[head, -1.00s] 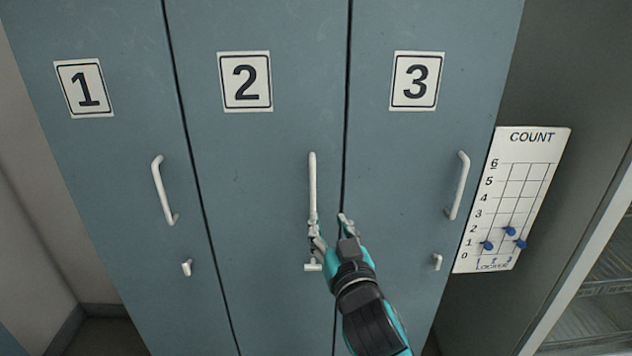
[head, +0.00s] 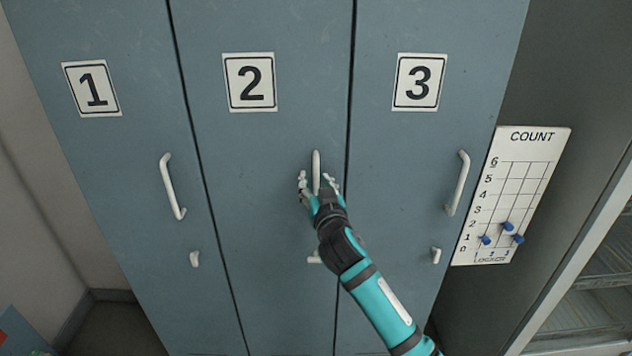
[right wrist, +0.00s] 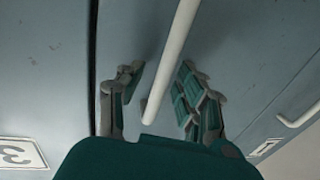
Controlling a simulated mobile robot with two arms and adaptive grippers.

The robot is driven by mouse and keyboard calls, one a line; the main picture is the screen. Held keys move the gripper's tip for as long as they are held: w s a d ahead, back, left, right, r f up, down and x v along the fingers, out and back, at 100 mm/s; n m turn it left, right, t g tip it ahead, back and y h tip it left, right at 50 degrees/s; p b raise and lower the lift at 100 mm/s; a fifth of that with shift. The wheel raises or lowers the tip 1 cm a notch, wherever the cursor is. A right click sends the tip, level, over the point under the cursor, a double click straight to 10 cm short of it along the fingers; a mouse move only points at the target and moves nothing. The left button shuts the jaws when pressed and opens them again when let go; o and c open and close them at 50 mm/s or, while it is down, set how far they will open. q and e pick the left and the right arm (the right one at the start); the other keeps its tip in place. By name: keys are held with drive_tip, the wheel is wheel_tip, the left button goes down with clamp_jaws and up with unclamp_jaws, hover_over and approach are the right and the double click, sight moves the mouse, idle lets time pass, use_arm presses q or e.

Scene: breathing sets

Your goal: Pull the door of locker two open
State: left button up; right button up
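Locker two's door (head: 265,220) is blue-grey, marked with a "2" plate (head: 250,82), and looks closed in the head view. Its white vertical bar handle (head: 316,164) is near the door's right edge. The right wrist view shows the handle (right wrist: 174,55) running between the spread fingers (right wrist: 158,76), with gaps on both sides. The handle's lower part is hidden behind the gripper in the head view. My left gripper is not in view.
Locker one's handle (head: 172,186) and locker three's handle (head: 457,183) stand out on either side. Small white latches sit below the handles. A COUNT board (head: 520,170) with blue markers is at right, near a shelf unit (head: 600,270).

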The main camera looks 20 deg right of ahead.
clamp_jaws()
drive_tip(key=shift+f, duration=0.1)
idle(0.5)
